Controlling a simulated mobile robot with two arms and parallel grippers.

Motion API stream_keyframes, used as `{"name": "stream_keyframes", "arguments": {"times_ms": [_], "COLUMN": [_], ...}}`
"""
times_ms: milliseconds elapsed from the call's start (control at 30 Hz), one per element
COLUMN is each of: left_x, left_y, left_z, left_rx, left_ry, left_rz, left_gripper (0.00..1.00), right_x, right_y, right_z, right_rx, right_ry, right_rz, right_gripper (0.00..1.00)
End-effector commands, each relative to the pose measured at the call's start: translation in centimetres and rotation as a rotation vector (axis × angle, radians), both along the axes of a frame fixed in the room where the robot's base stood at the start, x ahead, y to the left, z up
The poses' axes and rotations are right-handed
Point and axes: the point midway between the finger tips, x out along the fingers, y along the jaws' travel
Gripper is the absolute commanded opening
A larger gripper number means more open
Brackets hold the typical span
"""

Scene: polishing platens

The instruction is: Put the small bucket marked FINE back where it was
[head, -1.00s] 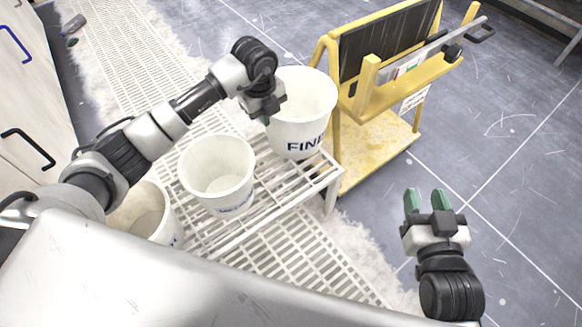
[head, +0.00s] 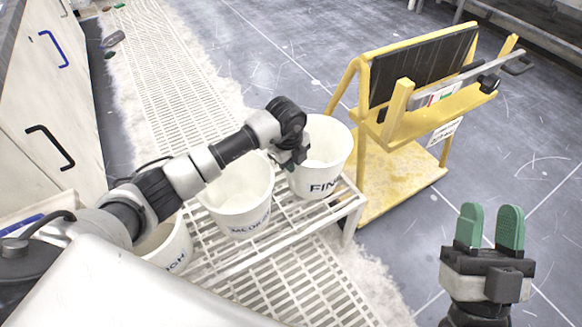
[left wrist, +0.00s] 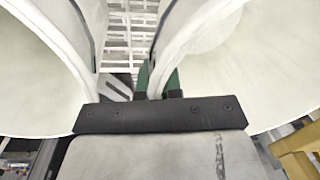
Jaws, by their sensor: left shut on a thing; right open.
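The white bucket marked FINE (head: 325,175) is upright at the right end of the slatted white rack (head: 290,238). My left gripper (head: 292,157) is shut on its left rim. In the left wrist view the bucket's wall (left wrist: 245,75) passes between the green fingertips. I cannot tell whether its base touches the slats. A second white bucket (head: 238,205), its marking partly readable, stands close on its left; in the left wrist view it is probably the bucket at left (left wrist: 35,75). My right gripper (head: 489,228) is open and empty, at lower right.
A third bucket (head: 172,250), partly hidden by my left arm, stands at the rack's left. A yellow cart (head: 395,178) with a black panel stands close right of the rack. Cabinets (head: 50,110) line the left. Grey floor (head: 540,165) is clear at right.

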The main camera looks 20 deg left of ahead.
Motion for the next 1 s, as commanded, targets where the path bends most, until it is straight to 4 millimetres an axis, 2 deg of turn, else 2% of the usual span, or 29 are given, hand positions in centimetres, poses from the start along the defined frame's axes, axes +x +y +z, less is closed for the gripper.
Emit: {"name": "stream_keyframes", "arguments": {"times_ms": [100, 533, 600, 700, 1000], "left_x": [0.02, 0.04, 0.01, 0.00, 0.00], "left_y": [-0.05, -0.05, -0.03, -0.02, -0.02], "left_z": [-1.01, -1.44, -1.43, -1.43, -1.34], "left_rx": [-0.001, -0.002, -0.001, -0.001, -0.001], "left_ry": [0.000, -0.001, 0.000, 0.000, 0.000], "left_rz": [0.000, -0.001, -0.001, -0.001, -0.001], "left_gripper": [0.00, 0.00, 0.14, 0.30, 0.31], "right_x": [-0.76, -1.21, -1.23, -1.21, -1.20], "right_y": [-0.05, -0.11, -0.10, -0.10, -0.10], "right_z": [0.59, 1.00, 1.06, 1.05, 1.07], "right_rx": [0.024, 0.036, 0.037, 0.037, 0.037], "right_ry": [-0.081, -0.124, -0.125, -0.124, -0.123], "right_rz": [0.004, 0.007, 0.007, 0.007, 0.007], "right_gripper": [0.43, 0.43, 0.43, 0.43, 0.43]}}
